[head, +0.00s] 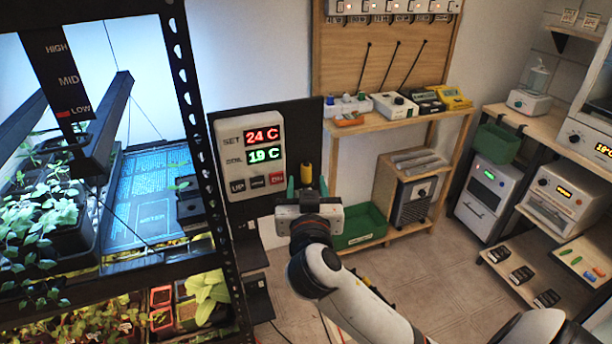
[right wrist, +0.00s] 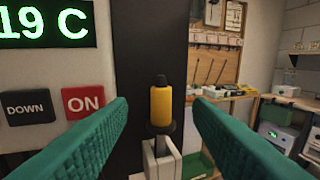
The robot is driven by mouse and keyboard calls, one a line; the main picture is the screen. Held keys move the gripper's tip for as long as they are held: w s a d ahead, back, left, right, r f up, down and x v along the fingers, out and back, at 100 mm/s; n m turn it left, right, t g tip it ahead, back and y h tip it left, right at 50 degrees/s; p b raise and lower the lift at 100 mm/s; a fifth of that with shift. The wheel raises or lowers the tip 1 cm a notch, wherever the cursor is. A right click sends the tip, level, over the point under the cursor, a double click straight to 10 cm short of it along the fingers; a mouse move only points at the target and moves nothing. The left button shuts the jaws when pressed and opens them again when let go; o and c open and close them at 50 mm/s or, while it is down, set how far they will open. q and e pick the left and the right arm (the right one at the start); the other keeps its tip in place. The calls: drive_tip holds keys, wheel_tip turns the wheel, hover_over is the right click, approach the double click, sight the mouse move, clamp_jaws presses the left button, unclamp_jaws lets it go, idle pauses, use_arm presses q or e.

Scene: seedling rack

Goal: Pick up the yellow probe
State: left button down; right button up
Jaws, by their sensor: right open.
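The yellow probe (right wrist: 160,104) stands upright in a white holder (right wrist: 162,160) beside the dark panel, with a black tip on top and a dark collar below its yellow body. It also shows in the head view (head: 306,174), just above my right gripper. My right gripper (head: 307,190) is open, and in the right wrist view its two green fingers (right wrist: 160,122) lie to either side of the probe with a gap on each side. Whether the fingertips reach as far as the probe is hard to tell. My left gripper is not in view.
The control box (head: 250,158) with red and green readouts and buttons is close on the left. The seedling rack (head: 205,150) stands further left. A wooden bench (head: 440,118) with instruments is behind, with a green bin (head: 360,226) below. Floor is clear at centre right.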

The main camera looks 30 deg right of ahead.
sight(306, 171)
drive_tip(key=p+x, duration=0.1)
drive_tip(key=x, duration=0.3)
drive_tip(key=shift+d, duration=0.1)
clamp_jaws()
drive_tip(key=shift+r, duration=0.1)
